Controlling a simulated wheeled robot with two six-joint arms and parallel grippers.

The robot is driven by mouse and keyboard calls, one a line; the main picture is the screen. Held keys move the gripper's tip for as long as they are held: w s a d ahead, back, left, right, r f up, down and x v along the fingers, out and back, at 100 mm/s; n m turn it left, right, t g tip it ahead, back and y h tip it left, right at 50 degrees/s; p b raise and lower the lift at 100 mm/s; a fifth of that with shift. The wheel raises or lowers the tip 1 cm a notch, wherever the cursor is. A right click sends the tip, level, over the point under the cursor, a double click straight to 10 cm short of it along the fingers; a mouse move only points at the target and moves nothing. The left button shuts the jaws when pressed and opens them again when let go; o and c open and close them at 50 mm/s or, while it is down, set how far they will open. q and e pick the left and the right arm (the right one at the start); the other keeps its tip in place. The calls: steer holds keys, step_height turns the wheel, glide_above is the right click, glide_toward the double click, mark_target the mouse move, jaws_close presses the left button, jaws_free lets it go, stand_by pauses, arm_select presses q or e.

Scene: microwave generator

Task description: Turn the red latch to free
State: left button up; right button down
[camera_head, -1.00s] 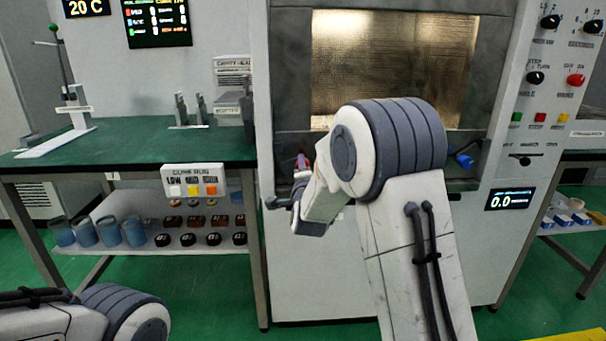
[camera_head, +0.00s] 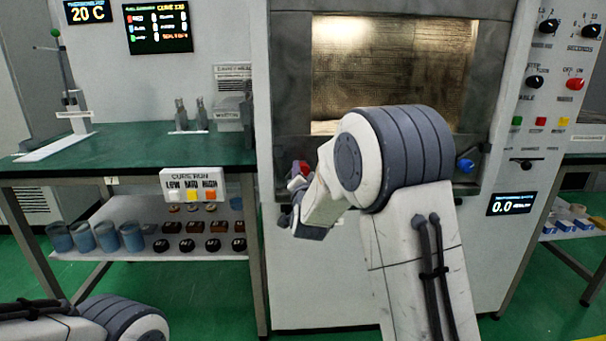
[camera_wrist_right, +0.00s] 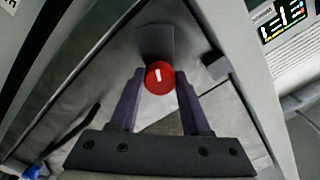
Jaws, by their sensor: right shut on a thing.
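The red latch (camera_head: 301,168) is a round red knob on the lower left of the oven-like cabinet's front (camera_head: 300,300). In the right wrist view the red latch (camera_wrist_right: 160,77) has a white mark that stands nearly upright in the picture. My right gripper (camera_wrist_right: 159,80) is shut on the latch, with one finger on each side of it. In the head view my wrist and forearm hide most of this gripper. My left gripper is out of view; only part of my left arm shows at the lower left.
A blue knob (camera_head: 465,165) sits at the lower right of the lit window (camera_head: 395,75). A control panel (camera_head: 545,100) with dials and buttons is on the right. A green-topped bench (camera_head: 130,152) stands on the left, with cups and small pieces on its lower shelf.

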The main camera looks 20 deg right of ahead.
steer(key=shift+a+f, duration=0.1)
stand_by(0.3)
steer(key=shift+c, duration=1.8)
jaws_free()
steer(key=v, duration=1)
steer(key=shift+s, duration=0.25)
